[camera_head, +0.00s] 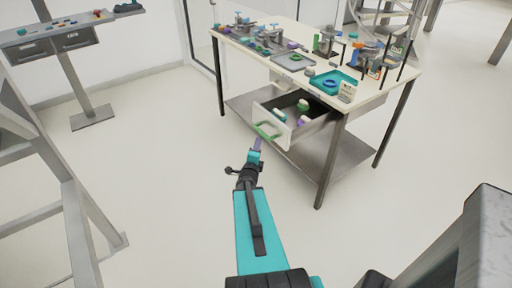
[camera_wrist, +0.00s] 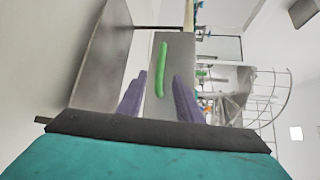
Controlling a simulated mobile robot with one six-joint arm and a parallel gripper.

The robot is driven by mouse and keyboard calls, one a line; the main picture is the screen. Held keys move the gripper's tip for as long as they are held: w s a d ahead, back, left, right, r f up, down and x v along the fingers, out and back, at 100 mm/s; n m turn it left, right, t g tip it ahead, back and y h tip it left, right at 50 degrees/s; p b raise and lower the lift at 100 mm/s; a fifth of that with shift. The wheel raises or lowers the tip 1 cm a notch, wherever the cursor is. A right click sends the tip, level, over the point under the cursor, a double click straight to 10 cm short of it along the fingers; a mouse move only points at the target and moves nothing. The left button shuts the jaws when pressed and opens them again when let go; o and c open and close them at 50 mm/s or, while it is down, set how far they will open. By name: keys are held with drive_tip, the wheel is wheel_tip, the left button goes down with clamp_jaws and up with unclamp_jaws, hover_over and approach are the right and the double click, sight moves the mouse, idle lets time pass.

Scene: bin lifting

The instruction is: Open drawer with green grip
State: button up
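The drawer (camera_head: 312,131) under the workbench stands pulled out, with several small white, teal and purple items inside. Its green grip (camera_head: 267,131) is on the front panel, facing me. In the wrist view the green grip (camera_wrist: 162,68) shows whole against the grey drawer front (camera_wrist: 178,60). My gripper (camera_head: 257,144) is just in front of and below the grip in the head view. Its purple fingers (camera_wrist: 160,82) are spread in the wrist view, with the grip beyond and between them. The gripper holds nothing and appears apart from the grip.
The workbench top (camera_head: 345,58) carries trays, fixtures and tools. A lower shelf (camera_head: 345,165) lies beneath it, and a table leg (camera_head: 331,165) stands right of the drawer. A grey side table (camera_head: 55,35) is at upper left. The floor around my arm is clear.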

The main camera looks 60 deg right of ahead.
drive_tip(key=shift+p+v, duration=0.9)
drive_tip(key=shift+p, duration=0.25)
